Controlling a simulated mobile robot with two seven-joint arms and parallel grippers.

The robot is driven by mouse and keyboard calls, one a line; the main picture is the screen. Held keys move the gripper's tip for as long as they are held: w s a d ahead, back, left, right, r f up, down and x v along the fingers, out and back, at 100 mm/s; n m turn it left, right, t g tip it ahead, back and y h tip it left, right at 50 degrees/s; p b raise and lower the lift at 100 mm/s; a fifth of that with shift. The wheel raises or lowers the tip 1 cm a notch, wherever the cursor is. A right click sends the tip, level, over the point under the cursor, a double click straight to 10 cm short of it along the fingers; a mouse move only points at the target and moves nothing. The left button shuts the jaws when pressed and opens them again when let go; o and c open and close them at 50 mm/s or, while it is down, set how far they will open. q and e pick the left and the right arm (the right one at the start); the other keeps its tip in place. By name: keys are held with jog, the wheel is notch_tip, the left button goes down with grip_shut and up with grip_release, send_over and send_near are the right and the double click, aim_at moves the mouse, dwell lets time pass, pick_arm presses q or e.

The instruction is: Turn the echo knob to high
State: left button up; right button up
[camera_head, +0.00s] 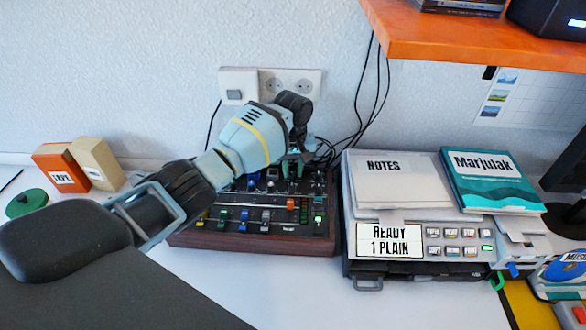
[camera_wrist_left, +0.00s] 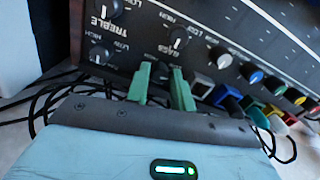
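The mixer (camera_head: 252,244), a dark panel in a brown wooden case, stands on the white table with several knobs and sliders. My left gripper (camera_head: 295,168) points down at its back right part. In the left wrist view the two green fingers (camera_wrist_left: 160,75) stand apart at the panel, with a dark knob (camera_wrist_left: 162,69) partly visible between their tips. I cannot tell whether they touch it. The treble knob (camera_wrist_left: 108,9) and bass knob (camera_wrist_left: 180,38) are nearby, and another dark knob (camera_wrist_left: 99,54) is to the left. No echo label is readable. My right gripper is out of view.
A grey device (camera_head: 402,262) with a notes pad (camera_head: 402,185) and a teal book (camera_head: 490,180) stands close on the right. Black cables (camera_head: 362,95) hang behind the mixer. An orange shelf (camera_head: 470,42) overhangs the upper right. Small boxes (camera_head: 95,163) stand at left.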

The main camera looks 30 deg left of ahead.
pick_arm(q)
grip_shut()
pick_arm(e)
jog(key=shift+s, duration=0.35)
pick_arm(q)
jog(key=shift+m, duration=0.3)
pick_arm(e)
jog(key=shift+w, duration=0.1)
pick_arm(q)
jog(key=shift+r+m+p, duration=0.1)
jog(key=shift+m+p, duration=0.2)
jog(key=shift+m, duration=0.1)
jog(key=shift+m+p, duration=0.4)
jog(key=shift+m, duration=0.8)
jog(key=m, duration=0.5)
jog(key=shift+p, duration=0.3)
jog(key=shift+m, duration=0.3)
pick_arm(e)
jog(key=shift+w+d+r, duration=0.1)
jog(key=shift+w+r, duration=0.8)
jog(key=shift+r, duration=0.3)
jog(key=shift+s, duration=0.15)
